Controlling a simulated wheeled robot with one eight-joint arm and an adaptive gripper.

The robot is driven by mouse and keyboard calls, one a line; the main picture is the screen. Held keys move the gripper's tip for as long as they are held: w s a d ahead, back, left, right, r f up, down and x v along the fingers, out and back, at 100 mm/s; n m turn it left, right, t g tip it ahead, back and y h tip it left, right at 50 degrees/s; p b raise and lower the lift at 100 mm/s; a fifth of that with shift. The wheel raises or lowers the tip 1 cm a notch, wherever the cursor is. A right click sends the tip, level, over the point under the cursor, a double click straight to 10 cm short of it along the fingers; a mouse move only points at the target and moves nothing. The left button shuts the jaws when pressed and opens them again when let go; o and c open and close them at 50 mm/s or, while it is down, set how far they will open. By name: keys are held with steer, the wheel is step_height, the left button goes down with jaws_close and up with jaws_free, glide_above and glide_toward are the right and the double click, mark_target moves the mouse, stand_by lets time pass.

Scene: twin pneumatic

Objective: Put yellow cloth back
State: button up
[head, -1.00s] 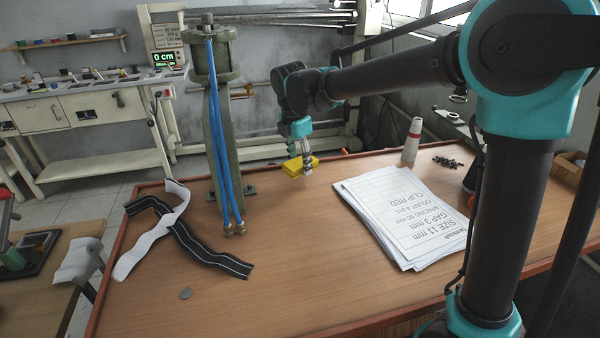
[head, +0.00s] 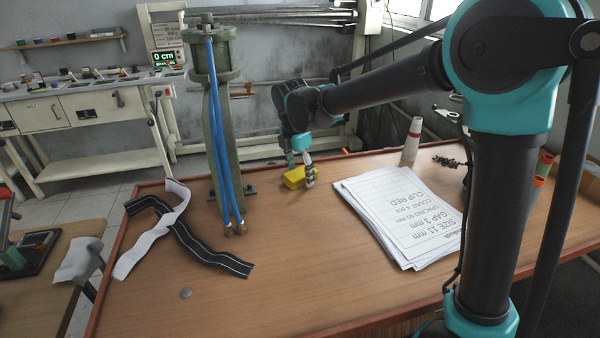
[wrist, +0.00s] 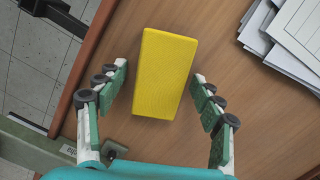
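The yellow cloth (head: 293,178) is a folded, block-like pad lying on the wooden table near its back edge, right of the green column. In the wrist view the yellow cloth (wrist: 165,73) lies flat between the fingers. My gripper (head: 300,172) is low over the cloth. The wrist view shows my gripper (wrist: 160,72) open, one finger on each side of the cloth, with a gap of bare table on both sides.
The green column (head: 214,130) with blue hoses stands left of the cloth. A black strip (head: 200,245) and a white strip (head: 150,240) lie at left. The front middle table is clear.

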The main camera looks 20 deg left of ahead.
mark_target(296, 174)
step_height(296, 174, up, 12)
steer(key=s, duration=0.1)
steer(key=shift+a, duration=0.4)
steer(key=shift+r, duration=0.1)
steer(key=shift+s, duration=0.15)
stand_by(0.3)
